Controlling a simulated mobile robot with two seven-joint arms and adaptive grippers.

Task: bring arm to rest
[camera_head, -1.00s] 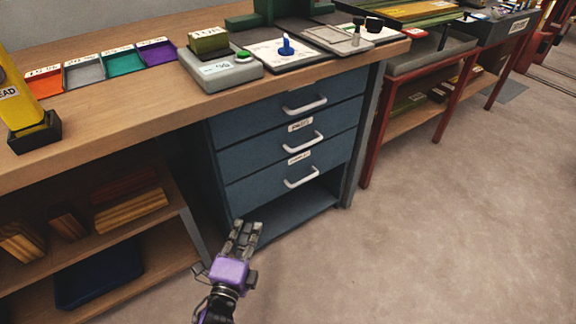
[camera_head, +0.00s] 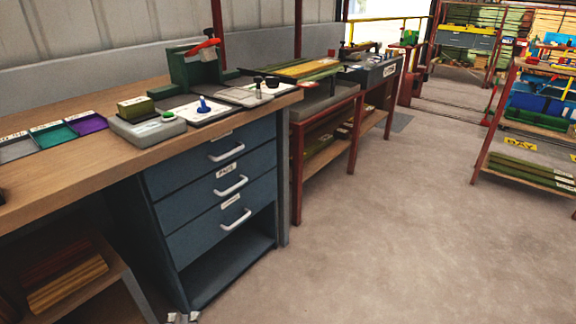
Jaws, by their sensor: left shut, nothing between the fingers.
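Only the fingertips of my left gripper (camera_head: 182,318) show, at the bottom edge of the head view. They are low in front of the blue drawer cabinet (camera_head: 228,181), near its open bottom space. The left gripper is shut with nothing in it. The rest of that arm is below the picture. My right gripper is out of view.
The wooden workbench (camera_head: 60,184) runs along the left, with a grey scale (camera_head: 147,131) and trays on top. A red-framed table (camera_head: 325,108) stands beyond the cabinet. A red rack (camera_head: 490,120) is at the right. The floor (camera_head: 390,230) between is clear.

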